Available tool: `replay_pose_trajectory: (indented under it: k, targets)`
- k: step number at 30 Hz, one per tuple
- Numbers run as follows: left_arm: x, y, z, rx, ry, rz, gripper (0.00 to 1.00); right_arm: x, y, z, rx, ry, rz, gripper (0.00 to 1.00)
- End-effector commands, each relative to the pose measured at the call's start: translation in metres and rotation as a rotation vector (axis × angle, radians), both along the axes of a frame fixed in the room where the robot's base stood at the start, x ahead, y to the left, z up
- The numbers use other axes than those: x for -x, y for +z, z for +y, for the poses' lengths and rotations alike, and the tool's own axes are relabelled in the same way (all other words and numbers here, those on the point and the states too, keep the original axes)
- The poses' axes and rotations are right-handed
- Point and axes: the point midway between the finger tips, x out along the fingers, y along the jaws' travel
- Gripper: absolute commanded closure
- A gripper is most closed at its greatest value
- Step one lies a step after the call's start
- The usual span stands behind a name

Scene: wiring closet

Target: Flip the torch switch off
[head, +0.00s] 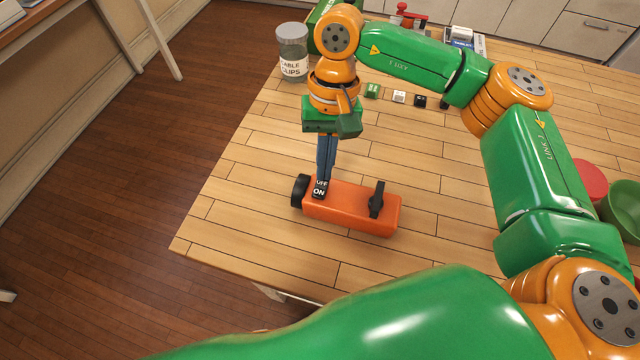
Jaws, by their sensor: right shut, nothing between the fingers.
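An orange torch (345,206) lies on the wooden table, with a black end at its left and a black clip-like part (377,199) on its right half. Its black rocker switch (319,190) is near the left end, with OFF on the far half and ON on the near half. My right gripper (323,178) points down at the switch, shut and empty. Its fingertips are at or just above the OFF half; I cannot tell whether they touch it. The fingers hide part of the switch. My left gripper is not in view.
A labelled jar (292,52) stands at the table's far left corner. Small green, white and black blocks (399,96) lie beyond the torch. A red bowl (590,180) and a green bowl (624,208) are at right. The table is clear around the torch.

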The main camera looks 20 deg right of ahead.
Motion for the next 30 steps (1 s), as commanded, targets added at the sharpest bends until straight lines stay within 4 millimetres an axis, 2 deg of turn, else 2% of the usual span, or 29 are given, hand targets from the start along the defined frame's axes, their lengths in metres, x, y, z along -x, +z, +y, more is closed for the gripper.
replay_pose_trajectory:
  k: [17, 20, 27, 30]
  targets:
    - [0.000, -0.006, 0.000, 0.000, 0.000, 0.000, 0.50, 0.000, -0.005, 0.000, 0.000, 0.000, 0.001, 1.00]
    - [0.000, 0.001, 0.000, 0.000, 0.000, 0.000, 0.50, 0.000, 0.005, 0.000, 0.000, 0.000, 0.001, 1.00]
    - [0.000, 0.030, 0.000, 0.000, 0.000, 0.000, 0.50, 0.000, 0.048, 0.000, -0.001, 0.000, 0.000, 1.00]
    - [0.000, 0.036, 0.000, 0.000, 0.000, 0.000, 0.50, 0.000, 0.057, 0.000, 0.000, 0.000, 0.002, 1.00]
